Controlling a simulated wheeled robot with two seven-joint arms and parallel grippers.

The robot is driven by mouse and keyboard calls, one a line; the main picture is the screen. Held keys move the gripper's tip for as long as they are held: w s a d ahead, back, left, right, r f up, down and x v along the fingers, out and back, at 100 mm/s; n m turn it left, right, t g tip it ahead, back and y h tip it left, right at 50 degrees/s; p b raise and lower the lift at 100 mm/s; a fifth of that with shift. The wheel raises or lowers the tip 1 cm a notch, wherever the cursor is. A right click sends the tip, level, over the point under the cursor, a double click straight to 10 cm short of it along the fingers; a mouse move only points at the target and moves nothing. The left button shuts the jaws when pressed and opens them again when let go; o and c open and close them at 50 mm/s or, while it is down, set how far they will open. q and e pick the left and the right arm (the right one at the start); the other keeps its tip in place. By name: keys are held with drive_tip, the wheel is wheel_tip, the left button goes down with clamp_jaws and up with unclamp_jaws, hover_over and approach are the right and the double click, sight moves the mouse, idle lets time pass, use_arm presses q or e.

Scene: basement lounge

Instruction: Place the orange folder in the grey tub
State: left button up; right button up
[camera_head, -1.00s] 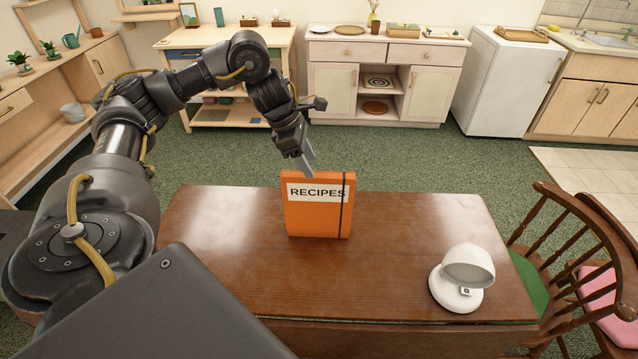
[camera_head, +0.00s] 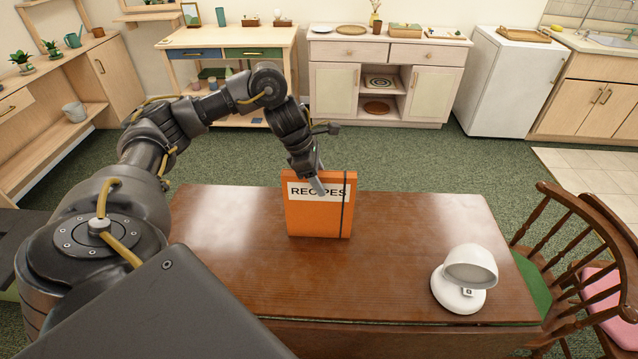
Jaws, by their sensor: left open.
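The orange folder (camera_head: 314,219) stands upright on the brown table (camera_head: 400,250), with a white "RECIPES" label and a dark elastic band near its right edge. My left gripper (camera_head: 320,186) is open at the folder's upper part, with a finger in front of the label and covering some letters. The other finger is hard to make out, so I cannot tell whether it is behind the folder. The folder's back is hidden. The right gripper is out of view. A grey bucket-like container (camera_head: 74,112) stands on the low shelf at the left; I cannot tell whether it is the grey tub.
A white lamp-like device (camera_head: 462,279) stands at the table's right front. Wooden chairs (camera_head: 585,255) stand against the right side. The table's middle right is clear. Cabinets and a white fridge (camera_head: 508,85) line the back wall, beyond open green carpet.

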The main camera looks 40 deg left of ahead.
use_arm(q)
drive_tip(key=shift+f, duration=0.3)
idle(0.4)
clamp_jaws()
idle(0.3)
